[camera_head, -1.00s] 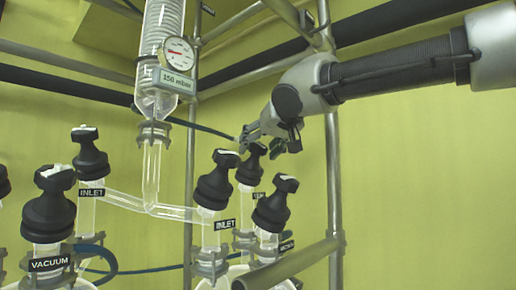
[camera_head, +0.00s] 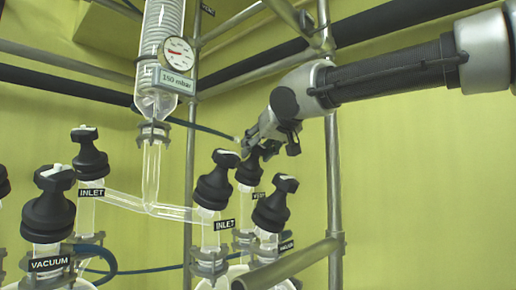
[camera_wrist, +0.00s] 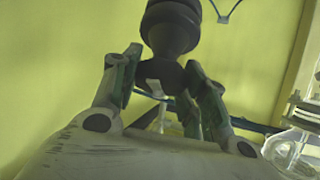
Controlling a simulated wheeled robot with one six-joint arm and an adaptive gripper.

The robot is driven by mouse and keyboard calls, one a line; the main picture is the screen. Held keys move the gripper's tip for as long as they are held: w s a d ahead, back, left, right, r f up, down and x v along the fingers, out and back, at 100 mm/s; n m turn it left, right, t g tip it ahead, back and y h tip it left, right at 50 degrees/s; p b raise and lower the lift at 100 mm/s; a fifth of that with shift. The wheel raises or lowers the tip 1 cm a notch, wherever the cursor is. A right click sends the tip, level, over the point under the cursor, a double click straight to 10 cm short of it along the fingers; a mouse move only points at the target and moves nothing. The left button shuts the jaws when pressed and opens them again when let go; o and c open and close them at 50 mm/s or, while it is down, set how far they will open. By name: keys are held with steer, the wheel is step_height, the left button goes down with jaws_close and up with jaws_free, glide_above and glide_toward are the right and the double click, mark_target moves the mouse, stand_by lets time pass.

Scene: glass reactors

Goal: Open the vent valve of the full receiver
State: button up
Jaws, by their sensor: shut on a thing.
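The black vent valve (camera_head: 248,174), with a VENT label (camera_head: 259,196) partly hidden beside its neck, stands at the back of the right-hand valve group. My gripper (camera_head: 257,148) is over its top from above. In the wrist view the black valve body (camera_wrist: 170,28) and its handle (camera_wrist: 160,74) show between the two fingers of my gripper (camera_wrist: 163,72), which is shut on the handle. A white mark (camera_wrist: 152,88) shows on the handle. The receiver below is mostly out of the head view, so its filling cannot be told.
The INLET valve (camera_head: 214,182) stands close in front left of the vent valve, and another black valve (camera_head: 275,203) close in front right. A metal post (camera_head: 333,190) rises to the right. A glass column with gauge (camera_head: 177,55) hangs left.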

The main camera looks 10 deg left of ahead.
steer(key=n+g+y, duration=0.1)
steer(key=n, duration=0.2)
steer(key=n+g+y, duration=0.1)
steer(key=n+g, duration=0.1)
steer(key=n, duration=0.1)
steer(key=shift+w+d+y, duration=0.1)
steer(key=shift+w+y, duration=0.05)
steer(key=shift+y, duration=0.15)
steer(key=shift+n+g+y, duration=0.5)
steer(key=shift+n+g, duration=0.8)
steer(key=shift+n, duration=1)
steer(key=o, duration=1.1)
steer(key=shift+c, duration=0.2)
